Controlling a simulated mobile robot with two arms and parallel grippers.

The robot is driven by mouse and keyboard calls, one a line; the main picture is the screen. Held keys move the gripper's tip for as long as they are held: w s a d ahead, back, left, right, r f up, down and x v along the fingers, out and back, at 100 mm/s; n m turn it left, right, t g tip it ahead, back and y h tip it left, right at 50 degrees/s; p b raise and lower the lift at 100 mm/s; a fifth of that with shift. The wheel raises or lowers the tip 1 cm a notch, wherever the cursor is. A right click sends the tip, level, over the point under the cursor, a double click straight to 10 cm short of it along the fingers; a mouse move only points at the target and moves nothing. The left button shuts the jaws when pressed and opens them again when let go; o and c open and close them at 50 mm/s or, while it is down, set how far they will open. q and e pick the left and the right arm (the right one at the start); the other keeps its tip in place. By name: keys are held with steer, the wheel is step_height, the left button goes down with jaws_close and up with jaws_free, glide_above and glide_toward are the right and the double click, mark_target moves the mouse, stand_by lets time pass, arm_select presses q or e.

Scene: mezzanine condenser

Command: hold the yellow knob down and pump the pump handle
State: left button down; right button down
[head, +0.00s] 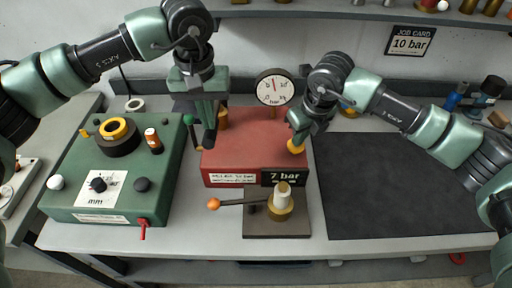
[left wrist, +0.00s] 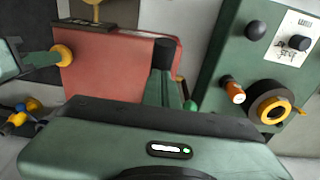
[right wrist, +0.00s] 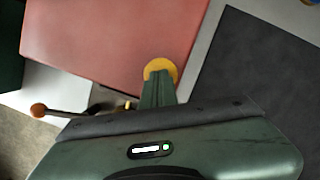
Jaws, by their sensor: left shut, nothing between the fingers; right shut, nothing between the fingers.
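The red pump box (head: 240,135) stands mid-bench. The yellow knob (head: 296,147) is at its right edge. My right gripper (head: 299,137) is shut, its tips on or just over that knob; the right wrist view shows the knob (right wrist: 160,68) partly hidden behind the fingertips. A black upright grip (head: 210,139), seemingly the pump handle, is at the box's left side. My left gripper (head: 205,122) is shut beside it. In the left wrist view the black grip (left wrist: 163,54) shows right beyond the fingertips; I cannot tell whether they touch.
A round gauge (head: 275,88) rises behind the box, whose front display reads 7 bar. A stand (head: 262,226) with an orange-ball lever (head: 214,204) is in front. A green instrument box (head: 112,205) is at left. A dark mat (head: 390,195) lies clear at right.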

mark_target(211, 133)
arm_select(q)
steer(key=shift+f, duration=2.45)
arm_select(e)
steer(key=shift+f, duration=0.15)
arm_select(q)
steer(key=shift+r, duration=5)
step_height(211, 133, up, 7)
